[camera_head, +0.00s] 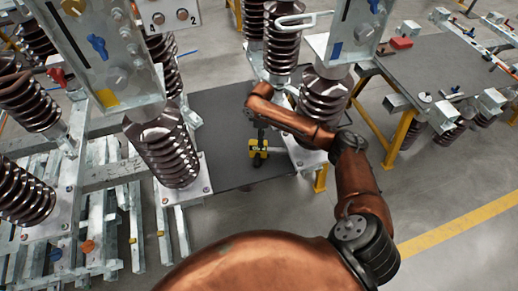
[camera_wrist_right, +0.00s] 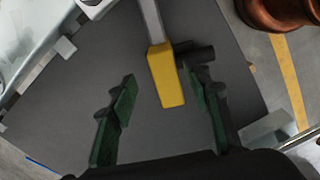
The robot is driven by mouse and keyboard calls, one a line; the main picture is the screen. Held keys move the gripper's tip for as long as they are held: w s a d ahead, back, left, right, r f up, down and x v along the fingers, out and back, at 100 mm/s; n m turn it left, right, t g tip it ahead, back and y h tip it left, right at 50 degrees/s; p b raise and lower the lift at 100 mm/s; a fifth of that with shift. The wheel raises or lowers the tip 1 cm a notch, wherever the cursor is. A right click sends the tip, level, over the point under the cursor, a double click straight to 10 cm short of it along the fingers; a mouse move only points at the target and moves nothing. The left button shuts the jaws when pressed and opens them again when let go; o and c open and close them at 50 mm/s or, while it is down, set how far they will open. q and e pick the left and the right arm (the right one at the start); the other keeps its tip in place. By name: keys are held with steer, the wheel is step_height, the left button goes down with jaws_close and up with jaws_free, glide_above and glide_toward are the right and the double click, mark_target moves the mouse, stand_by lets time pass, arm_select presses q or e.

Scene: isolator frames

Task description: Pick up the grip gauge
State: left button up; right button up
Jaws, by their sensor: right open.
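The grip gauge appears to be the yellow block (camera_wrist_right: 166,78) with a grey bar at its top and a dark cylinder at its side. In the right wrist view it lies between the lines of my two green-padded fingers, with clear gaps on both sides. In the head view a small yellow and black piece (camera_head: 258,152) shows over the dark plate, below my right wrist. My right gripper (camera_wrist_right: 160,84) is open and empty; in the head view its fingers are hard to make out. My left gripper is not in view.
A dark grey plate (camera_head: 222,112) lies between the metal frames. Brown ribbed insulators (camera_head: 165,150) stand close on the left, with another (camera_head: 325,95) on the right. A grey table (camera_head: 440,65) with yellow legs stands at the right. The floor at lower right is clear.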

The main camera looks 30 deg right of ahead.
step_height(320, 180, down, 2)
steer(key=shift+s+a+f, duration=0.1)
steer(key=shift+a+f, duration=0.05)
step_height(320, 180, down, 4)
steer(key=shift+s+r, duration=0.15)
steer(key=shift+r, duration=0.05)
steer(key=shift+f, duration=0.2)
steer(key=c, duration=0.8)
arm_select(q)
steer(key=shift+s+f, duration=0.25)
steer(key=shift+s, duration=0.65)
arm_select(e)
jaws_close()
steer(key=shift+r, duration=0.1)
